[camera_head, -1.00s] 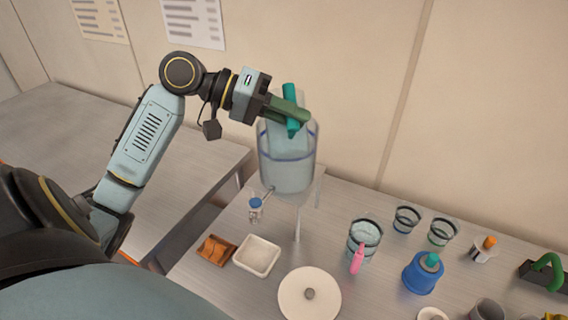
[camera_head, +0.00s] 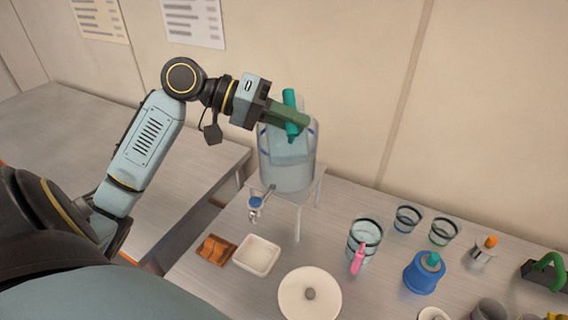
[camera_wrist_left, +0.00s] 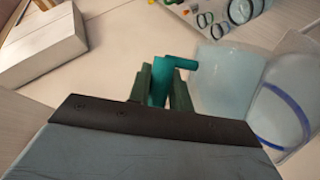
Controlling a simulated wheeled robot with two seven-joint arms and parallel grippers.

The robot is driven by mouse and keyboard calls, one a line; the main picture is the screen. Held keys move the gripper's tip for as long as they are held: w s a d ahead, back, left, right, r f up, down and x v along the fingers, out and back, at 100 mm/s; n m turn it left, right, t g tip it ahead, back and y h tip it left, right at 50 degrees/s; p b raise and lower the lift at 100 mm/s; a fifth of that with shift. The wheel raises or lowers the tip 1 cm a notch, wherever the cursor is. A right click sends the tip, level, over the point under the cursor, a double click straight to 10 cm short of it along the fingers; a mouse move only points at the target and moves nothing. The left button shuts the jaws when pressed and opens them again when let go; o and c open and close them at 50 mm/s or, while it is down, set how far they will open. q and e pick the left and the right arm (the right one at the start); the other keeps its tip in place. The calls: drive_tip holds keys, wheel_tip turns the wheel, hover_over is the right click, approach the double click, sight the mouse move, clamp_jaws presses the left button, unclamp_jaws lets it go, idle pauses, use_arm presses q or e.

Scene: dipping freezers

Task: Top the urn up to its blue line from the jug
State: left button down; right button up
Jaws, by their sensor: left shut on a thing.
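The urn (camera_head: 290,180) is a clear cylinder on a small white stand, with a blue-handled tap (camera_head: 256,203) low at its front. Its blue line shows at the sides in the head view and clearly in the left wrist view (camera_wrist_left: 284,114). The clear jug (camera_head: 290,147) overlaps the urn's upper part, tilted; it also shows in the left wrist view (camera_wrist_left: 222,78). My left gripper (camera_head: 290,116) is shut on the jug's teal handle (camera_head: 290,103), above the urn. The exact water level and any stream are hard to make out. My right gripper is not in view.
A white tray (camera_head: 257,270) and a brown dish (camera_head: 216,249) sit in front of the urn. A round white lid (camera_head: 292,302), a pink-handled clear vessel (camera_head: 366,233), a blue container (camera_head: 423,275) and clear cups stand to the right. The left table is bare.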

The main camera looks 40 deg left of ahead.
use_arm(q)
drive_tip(key=shift+f+b, duration=0.6)
drive_tip(key=shift+f, duration=0.7)
drive_tip(key=shift+f, duration=0.1)
idle(0.4)
drive_tip(key=shift+w+a+r+n+h+p, duration=0.2)
drive_tip(key=shift+r+n+h+p, duration=0.1)
drive_tip(key=shift+p, duration=0.35)
drive_tip(key=shift+f, duration=0.1)
drive_tip(key=shift+w+a+r, duration=0.1)
drive_tip(key=shift+r, duration=0.1)
idle(0.4)
drive_tip(key=shift+r+p, duration=0.1)
drive_tip(key=shift+p, duration=0.3)
drive_tip(key=shift+w+a, duration=0.1)
drive_tip(key=shift+a, duration=0.05)
drive_tip(key=shift+r, duration=0.15)
idle(0.3)
